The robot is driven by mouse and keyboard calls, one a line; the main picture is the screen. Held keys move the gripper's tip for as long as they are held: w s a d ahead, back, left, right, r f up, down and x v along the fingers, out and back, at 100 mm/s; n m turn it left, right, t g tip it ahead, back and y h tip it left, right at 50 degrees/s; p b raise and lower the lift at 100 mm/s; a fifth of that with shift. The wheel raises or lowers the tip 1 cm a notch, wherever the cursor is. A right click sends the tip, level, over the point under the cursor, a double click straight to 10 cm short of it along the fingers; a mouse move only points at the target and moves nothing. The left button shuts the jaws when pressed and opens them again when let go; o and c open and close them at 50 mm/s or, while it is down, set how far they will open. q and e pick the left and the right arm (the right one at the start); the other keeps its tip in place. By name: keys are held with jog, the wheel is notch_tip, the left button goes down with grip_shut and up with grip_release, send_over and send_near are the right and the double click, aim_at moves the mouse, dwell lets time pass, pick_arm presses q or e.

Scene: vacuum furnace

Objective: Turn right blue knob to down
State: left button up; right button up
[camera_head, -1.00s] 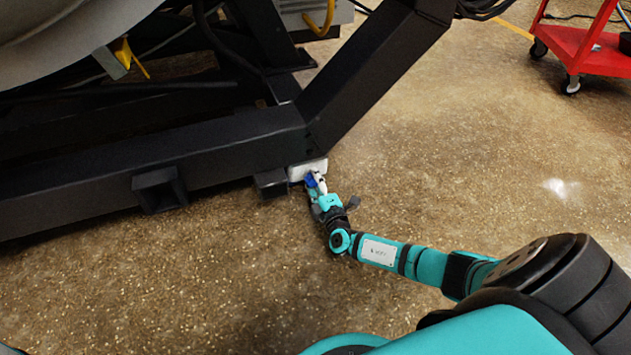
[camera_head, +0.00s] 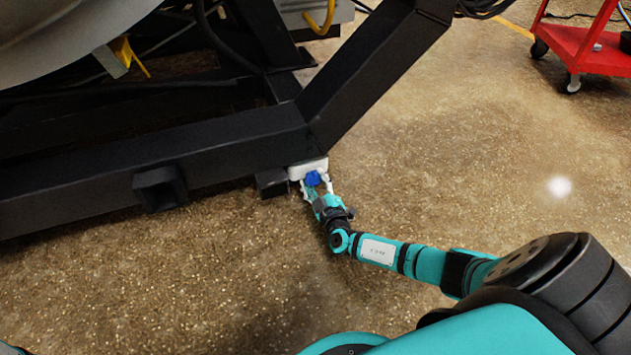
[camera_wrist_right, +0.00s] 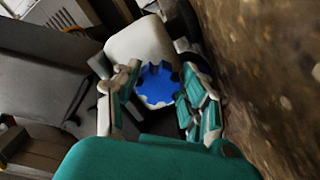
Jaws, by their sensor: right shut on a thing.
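The blue knob (camera_head: 313,178) sits on a white box (camera_head: 297,171) low at the corner of the black frame. In the right wrist view the knob (camera_wrist_right: 157,86) is a blue lobed disc in front of the white box (camera_wrist_right: 137,44). My right gripper (camera_head: 316,185) reaches it from the front. In the wrist view the fingers of this gripper (camera_wrist_right: 160,80) lie on either side of the knob, shut on it. The knob's contact faces are partly hidden by the fingers. My left gripper is not in view.
The black steel frame (camera_head: 90,170) runs along the left, with a diagonal beam (camera_head: 375,75) rising above the white box. A square black stub (camera_head: 160,188) sticks out of the frame. A red cart (camera_head: 590,50) stands at the top right. The floor (camera_head: 470,150) between is clear.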

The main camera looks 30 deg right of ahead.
dwell(0.4)
jog(key=o, duration=1.2)
jog(key=v, duration=1.2)
